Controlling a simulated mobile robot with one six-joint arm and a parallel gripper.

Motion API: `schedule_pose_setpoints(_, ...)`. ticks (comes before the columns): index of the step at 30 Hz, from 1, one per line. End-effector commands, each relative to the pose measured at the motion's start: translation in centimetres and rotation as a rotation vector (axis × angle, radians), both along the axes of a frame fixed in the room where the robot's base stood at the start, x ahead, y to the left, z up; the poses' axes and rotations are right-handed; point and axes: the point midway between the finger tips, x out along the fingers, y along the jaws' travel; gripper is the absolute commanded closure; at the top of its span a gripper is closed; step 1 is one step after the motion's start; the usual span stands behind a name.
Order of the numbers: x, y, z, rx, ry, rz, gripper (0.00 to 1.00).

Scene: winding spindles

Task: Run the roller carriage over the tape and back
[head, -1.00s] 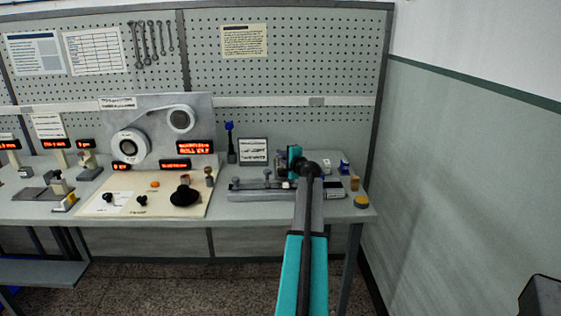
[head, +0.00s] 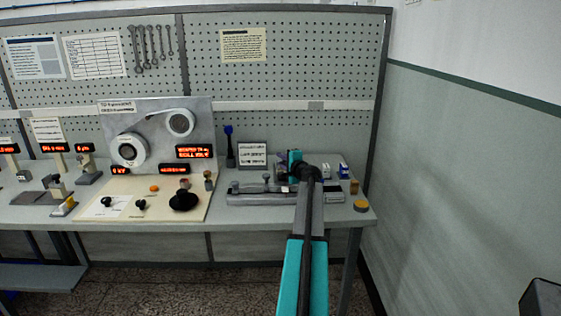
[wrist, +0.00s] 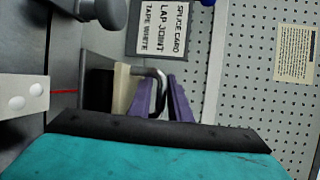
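The roller carriage (wrist: 119,90) shows in the wrist view as a beige and black block with a bent metal handle (wrist: 162,92). The purple fingers of my gripper (wrist: 160,88) stand on both sides of this handle and appear closed on it. In the head view, my gripper (head: 293,160) is over the right part of the grey splicing rail (head: 250,198); my arm hides most of the carriage there.
A splice card (head: 252,154) stands behind the rail, beside a blue-topped post (head: 230,145). A winding panel (head: 200,110) with reels and red displays is at left. Small boxes (head: 335,170) and a yellow button (head: 361,205) sit right of my arm.

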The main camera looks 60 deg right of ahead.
Motion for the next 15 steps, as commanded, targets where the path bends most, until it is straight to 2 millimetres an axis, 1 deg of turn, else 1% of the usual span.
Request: schedule_pose_setpoints(15, -4.7, 2.9, 0.8, 0.001, 0.000, -0.002, 0.83)
